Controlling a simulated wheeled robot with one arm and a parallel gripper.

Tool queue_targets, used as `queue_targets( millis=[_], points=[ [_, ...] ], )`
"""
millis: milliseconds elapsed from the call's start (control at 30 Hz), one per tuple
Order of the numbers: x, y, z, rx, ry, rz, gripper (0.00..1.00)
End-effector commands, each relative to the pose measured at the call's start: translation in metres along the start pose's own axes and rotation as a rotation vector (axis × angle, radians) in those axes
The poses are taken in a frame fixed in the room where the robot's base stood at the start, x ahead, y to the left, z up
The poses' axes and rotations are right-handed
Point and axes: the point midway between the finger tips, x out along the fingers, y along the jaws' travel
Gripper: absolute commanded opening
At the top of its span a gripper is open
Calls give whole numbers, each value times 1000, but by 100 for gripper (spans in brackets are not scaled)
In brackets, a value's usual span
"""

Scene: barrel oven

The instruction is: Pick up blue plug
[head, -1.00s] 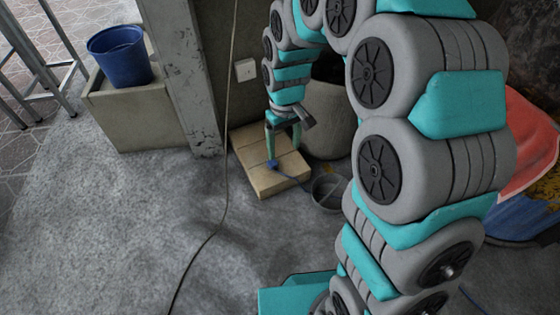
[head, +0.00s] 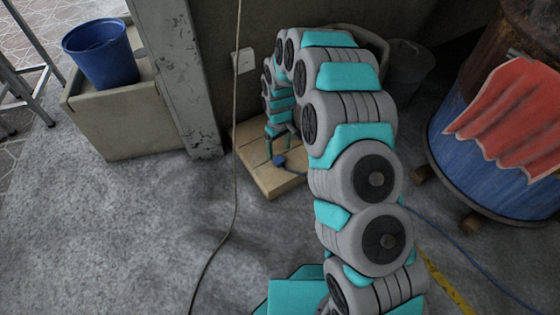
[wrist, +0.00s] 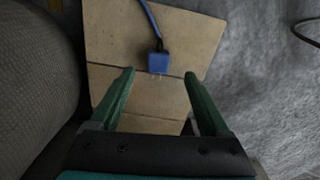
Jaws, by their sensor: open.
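The blue plug (wrist: 158,62) lies on a tan slab (wrist: 110,35) in the wrist view, its prongs pointing toward my gripper and its blue cable running off the top edge. My gripper (wrist: 160,73) is open, with one green finger to the left of the plug's prongs and one to the right. Nothing is between the fingers except the slab and the prong ends; I cannot tell the height gap. In the head view the plug (head: 279,160) is a small blue block on the slab (head: 262,180), close beside my gripper (head: 274,158).
A wall socket (head: 244,61) is on the wall behind the slab. A hanging cable (head: 236,130) runs down to the floor. A blue bucket (head: 101,55) stands on a block at left. A blue barrel with red cloth (head: 510,115) is at right. The floor at left is free.

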Motion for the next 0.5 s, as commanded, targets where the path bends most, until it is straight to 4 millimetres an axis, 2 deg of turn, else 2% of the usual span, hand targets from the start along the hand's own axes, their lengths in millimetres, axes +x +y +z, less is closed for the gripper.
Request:
queue_targets(
  millis=[233,500],
  points=[
    [21,1,-1,0,-1,0,80],
    [58,2,-4,0,0,0,80]
  ],
)
